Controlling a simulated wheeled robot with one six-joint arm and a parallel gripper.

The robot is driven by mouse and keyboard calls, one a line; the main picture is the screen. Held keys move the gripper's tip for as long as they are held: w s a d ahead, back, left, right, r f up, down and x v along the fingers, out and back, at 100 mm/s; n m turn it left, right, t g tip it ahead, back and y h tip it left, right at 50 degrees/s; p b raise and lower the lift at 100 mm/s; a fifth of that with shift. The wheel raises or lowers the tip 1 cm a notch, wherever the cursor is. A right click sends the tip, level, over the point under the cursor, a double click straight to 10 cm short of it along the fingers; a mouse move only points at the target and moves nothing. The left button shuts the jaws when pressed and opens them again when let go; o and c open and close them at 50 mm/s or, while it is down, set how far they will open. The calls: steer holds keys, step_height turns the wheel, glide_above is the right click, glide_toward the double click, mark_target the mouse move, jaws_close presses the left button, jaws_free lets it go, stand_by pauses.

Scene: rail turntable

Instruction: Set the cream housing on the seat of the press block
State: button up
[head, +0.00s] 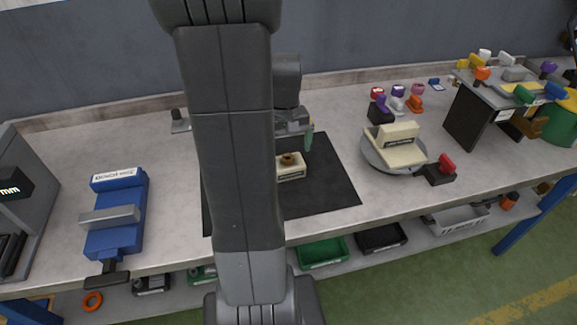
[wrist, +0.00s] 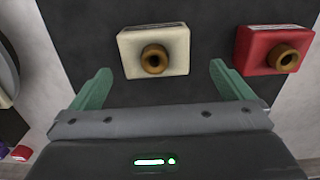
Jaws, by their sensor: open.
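The cream housing (head: 290,174) sits on the black mat (head: 335,188), with a brown round collar on it. In the wrist view the cream housing (wrist: 175,40) lies ahead of and between the fingers. My gripper (wrist: 160,68) is open and empty, with green fingers apart; in the head view one finger shows above the housing. A cream stepped block (head: 398,152), which looks like the press block, stands on a round grey turntable plate (head: 371,158) right of the mat. Its label is unreadable, and nothing shows on its lower step.
A red housing (wrist: 275,48) stands beside the cream one in the wrist view; my arm hides it in the head view. A blue vise-like fixture (head: 118,225) stands left. A black block with a red knob (head: 440,173) is beside the turntable. Several coloured knobs stand behind it.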

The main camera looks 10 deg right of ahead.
mark_target(288, 162)
steer(key=f, duration=0.4)
steer(key=shift+s+d+f, duration=0.3)
steer(key=shift+d, duration=0.05)
steer(key=shift+f+p, duration=0.3)
steer(key=shift+f, duration=0.3)
steer(key=c, duration=1.2)
steer(key=shift+c, duration=1.4)
steer(key=shift+w+r, duration=0.1)
steer(key=shift+r, duration=0.05)
